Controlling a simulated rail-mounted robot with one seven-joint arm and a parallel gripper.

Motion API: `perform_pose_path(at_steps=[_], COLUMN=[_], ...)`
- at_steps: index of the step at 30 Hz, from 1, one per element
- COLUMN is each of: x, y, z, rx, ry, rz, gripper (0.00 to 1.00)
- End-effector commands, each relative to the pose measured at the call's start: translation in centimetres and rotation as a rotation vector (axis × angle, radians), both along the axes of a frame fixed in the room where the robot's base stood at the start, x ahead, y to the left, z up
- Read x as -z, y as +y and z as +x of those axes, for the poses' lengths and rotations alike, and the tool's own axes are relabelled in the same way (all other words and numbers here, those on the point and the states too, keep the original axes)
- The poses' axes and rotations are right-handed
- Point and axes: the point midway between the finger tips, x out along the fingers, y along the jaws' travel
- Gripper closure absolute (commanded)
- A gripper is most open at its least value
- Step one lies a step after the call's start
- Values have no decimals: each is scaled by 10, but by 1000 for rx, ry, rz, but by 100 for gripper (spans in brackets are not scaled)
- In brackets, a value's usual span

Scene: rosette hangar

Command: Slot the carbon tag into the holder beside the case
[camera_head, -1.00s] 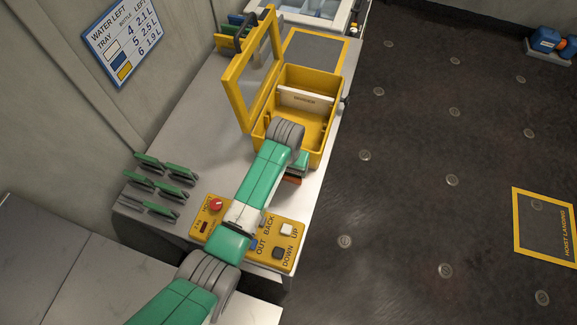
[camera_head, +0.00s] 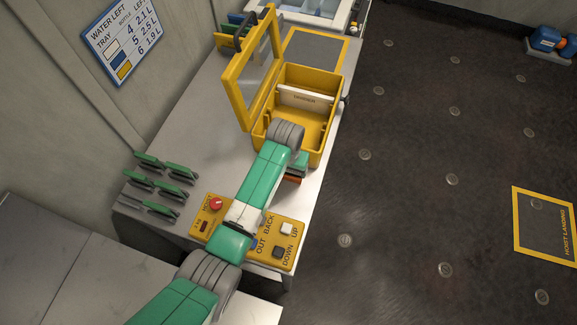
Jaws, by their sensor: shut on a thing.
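The yellow case (camera_head: 322,138) stands open on the grey bench, its framed lid (camera_head: 237,88) raised at the left. My gripper (camera_head: 297,172) is just in front of the case, largely hidden behind my green and grey wrist. It is shut on a small orange-and-dark piece (camera_head: 293,180), of which only an edge shows; I cannot tell whether this is the carbon tag. Behind the lid, a yellow holder (camera_head: 224,41) with blue, green and dark upright pieces is partly hidden. I cannot make out its slots.
A yellow hoist panel (camera_head: 290,251) with buttons lies below my arm. Several green-topped pieces (camera_head: 165,172) stand in rows at the left. A white divider (camera_head: 305,97) stands inside the case. A yellow-bordered grey pad (camera_head: 316,52) lies behind it. The bench middle is clear.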

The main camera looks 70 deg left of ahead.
Motion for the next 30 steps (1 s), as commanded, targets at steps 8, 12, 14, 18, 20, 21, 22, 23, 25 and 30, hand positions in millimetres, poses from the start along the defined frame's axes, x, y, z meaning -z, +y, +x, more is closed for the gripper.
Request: perform_pose_path(at_steps=[8,12,14,18,20,21,22,23,25,30], x=[0,0,0,0,0,0,0,0,0,0], y=[0,0,0,0,0,0,0,0,0,0], z=[0,0,0,0,0,0,0,0,0,0], rx=[0,0,0,-1,-1,-1,-1,-1,-1,-1], ry=[0,0,0,0,0,0,0,0,0,0], rz=[0,0,0,0,0,0,0,0,0,0], gripper=[48,48,48,2,0,0,0,0,0,0])
